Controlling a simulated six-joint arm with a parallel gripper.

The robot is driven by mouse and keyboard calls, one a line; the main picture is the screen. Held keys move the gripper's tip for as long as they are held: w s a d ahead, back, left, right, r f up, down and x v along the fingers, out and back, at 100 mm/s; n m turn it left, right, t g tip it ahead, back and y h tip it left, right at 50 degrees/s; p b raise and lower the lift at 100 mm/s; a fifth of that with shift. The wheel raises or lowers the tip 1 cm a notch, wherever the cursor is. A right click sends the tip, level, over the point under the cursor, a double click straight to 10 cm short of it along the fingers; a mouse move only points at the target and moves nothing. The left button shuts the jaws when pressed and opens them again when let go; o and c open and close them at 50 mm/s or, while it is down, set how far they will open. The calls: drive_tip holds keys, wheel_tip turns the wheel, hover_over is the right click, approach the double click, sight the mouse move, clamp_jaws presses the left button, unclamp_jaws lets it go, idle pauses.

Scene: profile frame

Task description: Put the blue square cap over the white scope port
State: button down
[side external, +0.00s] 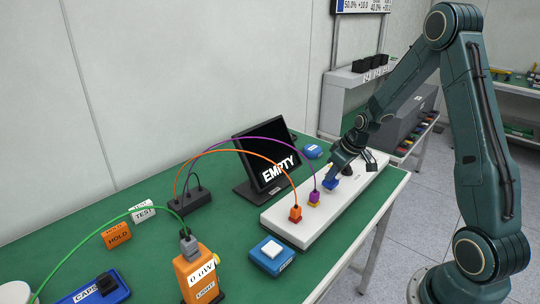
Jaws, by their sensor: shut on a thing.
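My gripper (335,170), at the end of the dark green arm, points down over the white panel (343,203) on the green table. It is shut on the small blue square cap (331,184), which shows just below the fingers at the panel's middle. I cannot tell whether the cap touches the panel or is above it. No white scope port can be made out; the white panel blends with it or the cap and gripper hide it.
An orange plug (295,214) and a purple plug (314,198) with arching cables stand on the panel left of my gripper. A black screen reading EMPTY (268,165) stands behind. A blue box with a white top (267,258) and an orange meter (196,277) sit in front.

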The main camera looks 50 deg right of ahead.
drive_tip(key=shift+f, duration=0.85)
idle(0.3)
drive_tip(key=c, duration=1.2)
unclamp_jaws()
drive_tip(key=shift+r, duration=0.1)
drive_tip(key=shift+v, duration=6.85)
drive_tip(key=shift+a, duration=0.15)
